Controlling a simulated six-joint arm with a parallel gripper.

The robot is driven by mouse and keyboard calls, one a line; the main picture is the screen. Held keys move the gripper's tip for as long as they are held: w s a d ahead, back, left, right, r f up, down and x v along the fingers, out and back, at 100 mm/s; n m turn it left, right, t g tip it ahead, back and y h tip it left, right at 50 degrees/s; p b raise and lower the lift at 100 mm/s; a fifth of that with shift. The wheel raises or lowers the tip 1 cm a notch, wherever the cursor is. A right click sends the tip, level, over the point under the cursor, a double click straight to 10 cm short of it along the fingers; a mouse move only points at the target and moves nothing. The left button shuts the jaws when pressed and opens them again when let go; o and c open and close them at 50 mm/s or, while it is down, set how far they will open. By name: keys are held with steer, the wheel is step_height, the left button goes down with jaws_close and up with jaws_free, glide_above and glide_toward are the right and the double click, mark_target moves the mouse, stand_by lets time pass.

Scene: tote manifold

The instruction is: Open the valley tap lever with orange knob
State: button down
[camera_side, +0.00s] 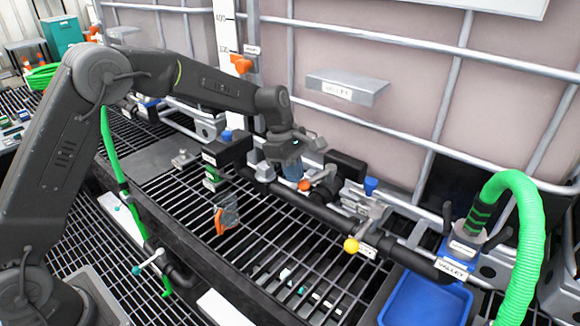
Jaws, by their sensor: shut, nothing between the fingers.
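The orange knob (304,185) is a small ball just at the lower right of my gripper. My gripper (296,178) points down over the black pipe manifold and is shut with nothing held. Its tips appear very close to the knob; I cannot tell whether they touch it. The lever that carries the knob is mostly hidden, so its angle is unclear.
A yellow knob (351,245) on another lever stands to the right along the pipe. A blue tray (425,304) and a green hose (525,245) are at the right. A steel cage bar frame (440,120) stands behind. Black grating (262,240) lies in front.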

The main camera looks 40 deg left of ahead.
steer(key=shift+s+d, duration=0.25)
steer(key=shift+d, duration=0.35)
steer(key=shift+f, duration=0.1)
steer(key=shift+a, duration=0.15)
steer(key=shift+a, duration=0.3)
steer(key=a+v, duration=0.2)
steer(key=v, duration=0.9)
steer(key=shift+s+a, duration=0.35)
steer(key=shift+a, duration=0.05)
steer(key=shift+s, duration=0.1)
